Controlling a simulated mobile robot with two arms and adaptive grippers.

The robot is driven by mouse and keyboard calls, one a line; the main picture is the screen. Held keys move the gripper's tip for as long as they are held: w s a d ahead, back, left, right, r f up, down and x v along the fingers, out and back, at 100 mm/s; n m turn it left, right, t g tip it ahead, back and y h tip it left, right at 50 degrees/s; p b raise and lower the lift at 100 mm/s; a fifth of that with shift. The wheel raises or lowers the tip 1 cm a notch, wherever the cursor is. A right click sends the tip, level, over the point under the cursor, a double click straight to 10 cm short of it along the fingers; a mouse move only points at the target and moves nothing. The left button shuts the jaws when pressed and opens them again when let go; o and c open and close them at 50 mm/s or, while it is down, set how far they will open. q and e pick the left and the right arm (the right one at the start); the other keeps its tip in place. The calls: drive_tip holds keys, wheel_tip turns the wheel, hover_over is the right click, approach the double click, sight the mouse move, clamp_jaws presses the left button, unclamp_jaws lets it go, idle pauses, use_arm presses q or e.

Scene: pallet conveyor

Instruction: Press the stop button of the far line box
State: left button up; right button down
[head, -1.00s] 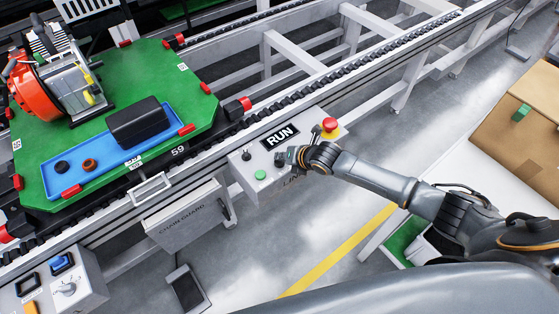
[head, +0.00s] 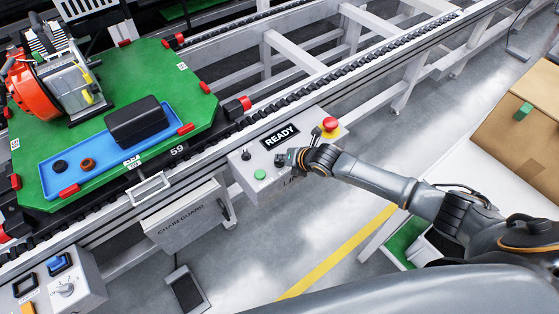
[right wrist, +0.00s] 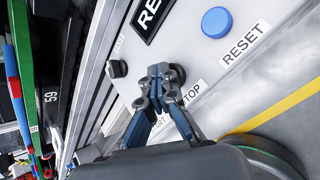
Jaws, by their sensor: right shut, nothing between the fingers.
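The line box (head: 245,180) stands beside the conveyor, its display (head: 280,136) reading READY. It has a green button (head: 260,174), a black knob (head: 246,155) and a red mushroom button (head: 330,124) on yellow. My right gripper (head: 283,158) is shut and empty, its tips over the panel. In the right wrist view, its tips (right wrist: 160,76) are at a dark round button (right wrist: 178,73) by the STOP label, partly hiding it; I cannot tell whether they touch. A blue button (right wrist: 216,22) sits by the RESET label. My left gripper is not in view.
A grey control box (head: 85,285) stands at lower left. A cardboard box (head: 520,130) lies at right.

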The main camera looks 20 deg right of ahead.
sight(281, 164)
drive_tip(key=shift+r+p, duration=0.9)
drive_tip(key=shift+r, duration=0.05)
wheel_tip(281, 164, up, 5)
drive_tip(key=p, duration=0.4)
drive_tip(key=shift+r+p, duration=0.1)
drive_tip(key=shift+p, duration=0.25)
idle(0.5)
